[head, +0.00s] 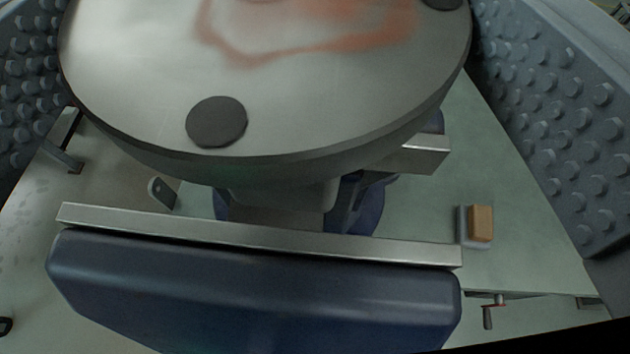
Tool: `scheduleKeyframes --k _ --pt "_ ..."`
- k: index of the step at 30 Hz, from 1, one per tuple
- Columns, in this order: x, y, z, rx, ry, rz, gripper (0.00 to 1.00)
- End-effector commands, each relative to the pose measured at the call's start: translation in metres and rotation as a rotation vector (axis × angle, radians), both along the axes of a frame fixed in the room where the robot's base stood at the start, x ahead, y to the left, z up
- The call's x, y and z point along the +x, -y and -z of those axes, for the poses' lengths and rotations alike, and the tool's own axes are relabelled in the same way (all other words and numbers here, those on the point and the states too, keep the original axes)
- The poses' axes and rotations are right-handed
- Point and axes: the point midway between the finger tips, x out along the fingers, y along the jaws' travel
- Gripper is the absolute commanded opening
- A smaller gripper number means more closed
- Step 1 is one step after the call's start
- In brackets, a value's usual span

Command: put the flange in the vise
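The flange (300,100) is a large grey metal disc with dark round holes and an orange-brown stain on its face. It fills the upper middle of the head view. My gripper (312,125) has studded pads on both sides of it, against its left and right edges, and appears shut on it. The vise (255,295) is below, with a dark blue body and a long steel front jaw (260,236). Its rear jaw (425,156) shows only at the right end; the flange hides the rest. The flange's lower rim overlaps the rear jaw in view; its height above the jaws is unclear.
The vise stands on a pale grey-green bench (545,225). A small tan block in a grey holder (479,224) sits right of the jaws. A small crank with a red handle (488,316) is at the bench's front edge. A metal bracket (62,150) is at the left.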

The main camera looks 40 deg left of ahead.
Motion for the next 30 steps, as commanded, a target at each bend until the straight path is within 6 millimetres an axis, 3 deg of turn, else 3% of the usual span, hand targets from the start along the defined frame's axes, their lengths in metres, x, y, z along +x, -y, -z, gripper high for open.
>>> scheduleKeyframes --k 7,21,30 --pt "-0.005 -0.019 0.037 0.004 0.002 -0.03 0.24" --pt "-0.006 -0.024 0.079 0.002 0.0 -0.037 0.24" --pt "-0.006 -0.024 0.084 0.002 0.003 -0.037 0.24"
